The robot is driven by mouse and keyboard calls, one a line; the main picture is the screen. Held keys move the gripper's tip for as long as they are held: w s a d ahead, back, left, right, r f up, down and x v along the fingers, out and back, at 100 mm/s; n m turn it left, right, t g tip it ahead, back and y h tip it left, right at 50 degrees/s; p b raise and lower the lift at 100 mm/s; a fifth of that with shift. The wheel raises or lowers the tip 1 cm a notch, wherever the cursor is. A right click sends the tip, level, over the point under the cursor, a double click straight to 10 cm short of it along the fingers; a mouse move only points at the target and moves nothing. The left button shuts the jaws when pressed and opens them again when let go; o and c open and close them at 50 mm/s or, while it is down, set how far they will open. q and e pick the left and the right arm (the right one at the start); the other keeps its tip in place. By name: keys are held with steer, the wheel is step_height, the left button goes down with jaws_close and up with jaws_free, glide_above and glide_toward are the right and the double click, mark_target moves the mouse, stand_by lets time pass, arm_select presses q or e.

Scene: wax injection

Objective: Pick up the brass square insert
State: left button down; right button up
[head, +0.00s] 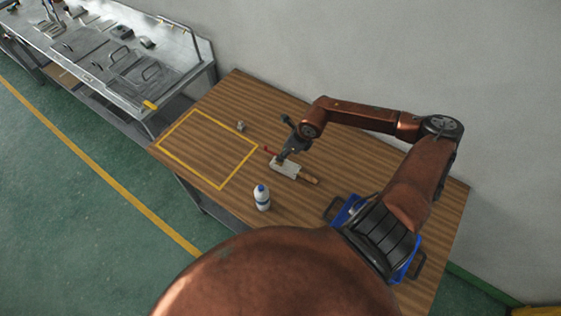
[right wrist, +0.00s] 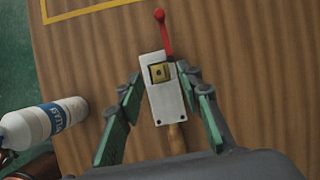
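The brass square insert (right wrist: 160,72) sits in a square opening near the top of a silver metal block (right wrist: 166,102) in the right wrist view. The block has a red lever (right wrist: 164,35) at one end and a wooden handle (right wrist: 177,137) at the other. My right gripper (right wrist: 158,77) is open, its green fingers spread on either side of the block with nothing held. In the head view the block (head: 284,168) lies on the wooden table below my right gripper (head: 281,156); the insert is too small to make out there. My left gripper is not in view.
A small grey object (head: 240,126) lies near the yellow taped square (head: 254,153). The taped square is empty.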

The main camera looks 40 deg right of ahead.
steer(key=x, duration=0.1)
steer(key=p+x, duration=0.1)
steer(key=x, duration=0.1)
steer(key=shift+s+a+f, duration=0.1)
steer(key=shift+s+f, duration=0.2)
steer(key=shift+f, duration=0.1)
steer(key=shift+w+f, duration=0.1)
steer(key=shift+f, duration=0.35)
steer(key=c, duration=0.3)
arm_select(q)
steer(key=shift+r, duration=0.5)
arm_select(e)
jaws_close()
